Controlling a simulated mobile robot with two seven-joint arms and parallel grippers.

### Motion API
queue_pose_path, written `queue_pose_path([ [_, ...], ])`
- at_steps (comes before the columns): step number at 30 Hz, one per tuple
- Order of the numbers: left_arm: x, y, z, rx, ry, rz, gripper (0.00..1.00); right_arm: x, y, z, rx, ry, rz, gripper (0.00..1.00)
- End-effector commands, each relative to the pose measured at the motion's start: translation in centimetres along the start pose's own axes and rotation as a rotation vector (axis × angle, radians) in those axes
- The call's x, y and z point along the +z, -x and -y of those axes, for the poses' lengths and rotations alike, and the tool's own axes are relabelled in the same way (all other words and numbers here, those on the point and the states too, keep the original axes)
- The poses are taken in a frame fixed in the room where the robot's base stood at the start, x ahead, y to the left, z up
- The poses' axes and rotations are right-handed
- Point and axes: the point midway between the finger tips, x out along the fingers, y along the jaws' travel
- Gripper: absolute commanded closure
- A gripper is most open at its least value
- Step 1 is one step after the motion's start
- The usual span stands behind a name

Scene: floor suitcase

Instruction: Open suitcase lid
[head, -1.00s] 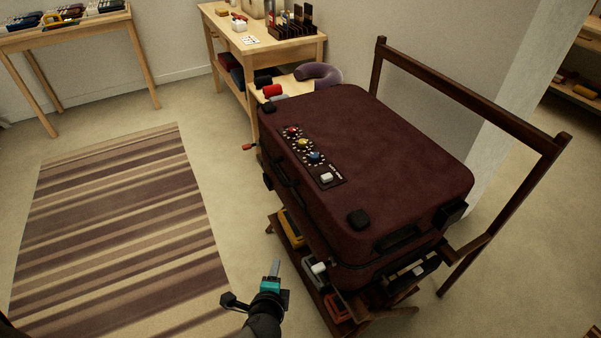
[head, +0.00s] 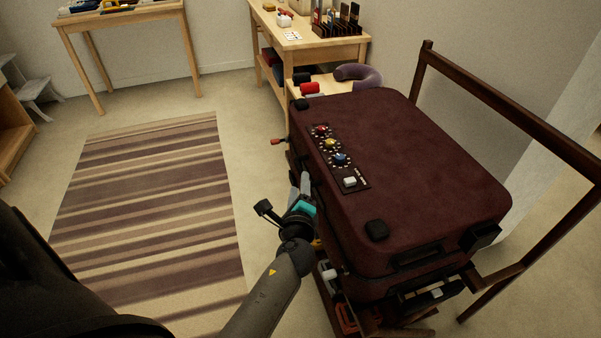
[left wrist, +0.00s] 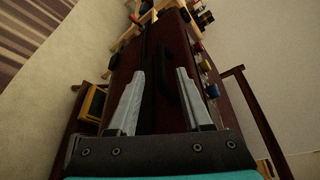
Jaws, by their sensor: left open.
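The dark red suitcase (head: 420,170) lies flat on a wooden rack, its lid shut. A panel of coloured dials (head: 335,152) and a white switch (head: 349,182) are on its lid. My left gripper (head: 304,180) is open and empty at the suitcase's left long side. In the left wrist view, its two grey fingers (left wrist: 157,100) point along the suitcase side (left wrist: 165,55), with a dark handle (left wrist: 190,88) beyond and between them. I cannot tell whether they touch the suitcase. My right gripper is not in view.
A dark wooden frame (head: 510,112) rises behind the suitcase. A low shelf beneath holds several small items. A striped rug (head: 150,215) lies on the open floor to the left. Wooden tables (head: 310,48) stand at the back, one with a purple neck pillow (head: 358,75) nearby.

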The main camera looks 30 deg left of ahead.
Motion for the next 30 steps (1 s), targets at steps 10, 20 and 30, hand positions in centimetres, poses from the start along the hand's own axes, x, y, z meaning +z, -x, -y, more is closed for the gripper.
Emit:
queue_pose_path([
  [10,0.0,-5.3,-0.1,-0.001,0.001,0.001,0.50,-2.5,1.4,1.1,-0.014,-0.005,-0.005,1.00],
  [20,-0.1,-7.4,-0.1,0.000,0.001,-0.001,0.50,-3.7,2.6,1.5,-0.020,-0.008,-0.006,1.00],
  [30,0.0,-7.6,0.0,0.000,0.001,-0.001,0.50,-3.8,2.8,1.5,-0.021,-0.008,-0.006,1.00],
])
